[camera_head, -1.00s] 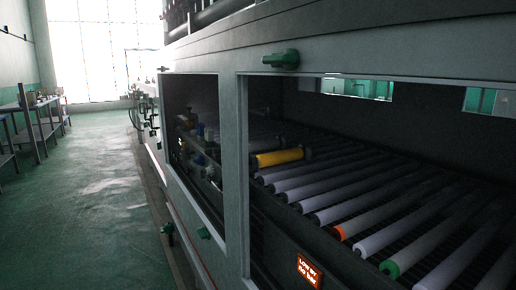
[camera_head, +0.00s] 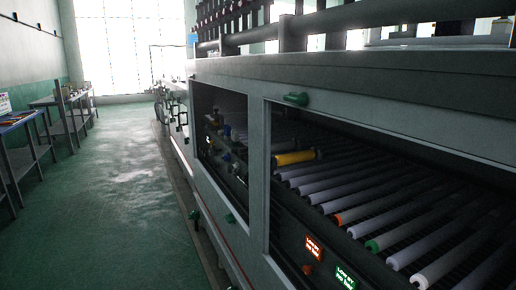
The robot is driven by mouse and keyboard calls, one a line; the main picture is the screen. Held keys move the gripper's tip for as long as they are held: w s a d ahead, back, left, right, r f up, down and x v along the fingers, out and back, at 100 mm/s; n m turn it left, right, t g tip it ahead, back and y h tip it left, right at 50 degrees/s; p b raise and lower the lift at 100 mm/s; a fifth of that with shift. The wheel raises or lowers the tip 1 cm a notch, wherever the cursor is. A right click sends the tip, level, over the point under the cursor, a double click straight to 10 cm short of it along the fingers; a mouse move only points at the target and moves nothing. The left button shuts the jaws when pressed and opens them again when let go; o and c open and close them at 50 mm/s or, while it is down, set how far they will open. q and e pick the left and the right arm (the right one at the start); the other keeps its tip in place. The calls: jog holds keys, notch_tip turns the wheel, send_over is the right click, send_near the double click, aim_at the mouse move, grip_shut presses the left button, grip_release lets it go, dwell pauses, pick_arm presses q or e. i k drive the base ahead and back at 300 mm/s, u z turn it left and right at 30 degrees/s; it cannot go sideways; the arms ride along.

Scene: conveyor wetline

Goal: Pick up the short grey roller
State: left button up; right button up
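Several grey rollers (camera_head: 384,211) lie side by side inside the machine's open bay at the right. One has an orange end (camera_head: 338,220) and another a green end (camera_head: 373,246). I cannot tell which, if any, is the short grey roller; some rollers run out of the picture at the right. Neither of my grippers is in view.
The machine's frame (camera_head: 256,180) edges the bay opening. A yellow cylinder (camera_head: 293,158) lies at the bay's far end. Lit signs (camera_head: 314,248) sit below the rollers. A green floor aisle (camera_head: 110,200) is clear at the left, with metal tables (camera_head: 38,140) along the wall.

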aim_at(277, 147)
jog(key=u, duration=0.1)
jog(key=k, duration=0.3)
jog(key=u, duration=1.35)
jog(key=i, duration=2.3)
jog(key=z, duration=0.2)
jog(key=i, duration=2.25)
jog(key=z, duration=0.9)
